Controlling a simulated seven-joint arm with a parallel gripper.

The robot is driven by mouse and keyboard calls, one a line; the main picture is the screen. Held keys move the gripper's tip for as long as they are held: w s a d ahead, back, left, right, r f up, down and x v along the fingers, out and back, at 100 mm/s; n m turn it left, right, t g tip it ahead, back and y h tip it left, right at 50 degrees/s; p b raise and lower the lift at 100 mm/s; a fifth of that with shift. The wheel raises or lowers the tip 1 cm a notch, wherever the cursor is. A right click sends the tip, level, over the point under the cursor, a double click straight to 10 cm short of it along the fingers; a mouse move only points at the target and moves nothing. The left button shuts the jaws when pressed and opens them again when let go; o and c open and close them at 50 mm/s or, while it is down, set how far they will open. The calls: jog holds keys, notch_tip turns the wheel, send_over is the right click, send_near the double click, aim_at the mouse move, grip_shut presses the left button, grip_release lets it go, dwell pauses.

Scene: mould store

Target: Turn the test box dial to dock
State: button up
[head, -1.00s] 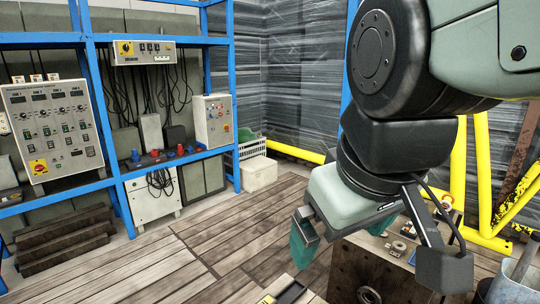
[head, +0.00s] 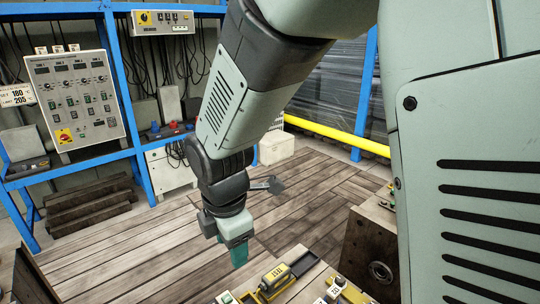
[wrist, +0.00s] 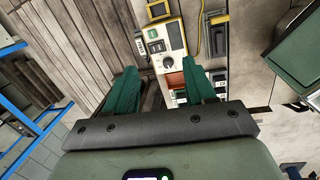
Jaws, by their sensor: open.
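In the wrist view, a pale box panel (wrist: 176,35) that looks like the test box lies beyond my fingers, with a small dark window and buttons. Its round dark dial (wrist: 168,62) shows between the two fingertips in the picture, apart from them. The dial's markings are too small to read, so I cannot tell its setting. My gripper (wrist: 160,70) has two green fingers spread wide, with nothing between them. In the head view my gripper (head: 238,260) points down over the floor side of the bench, above its near edge.
A yellow-and-black device (head: 276,276) and other small boxes (head: 335,289) crowd the bench at the bottom of the head view. The blue rack (head: 118,85) with a control panel (head: 75,100) is at the back left.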

jog(key=s+a+f+n+g, duration=0.2)
jog(key=s+a+f+n, duration=0.2)
jog(key=a+f+n, duration=0.6)
jog(key=shift+m, duration=0.7)
jog(key=f, duration=0.7)
jog(key=d+f, duration=0.1)
jog(key=f, duration=0.3)
jog(key=shift+w+f, duration=0.15)
jog(key=shift+f, duration=0.15)
jog(key=shift+c, duration=0.5)
grip_shut()
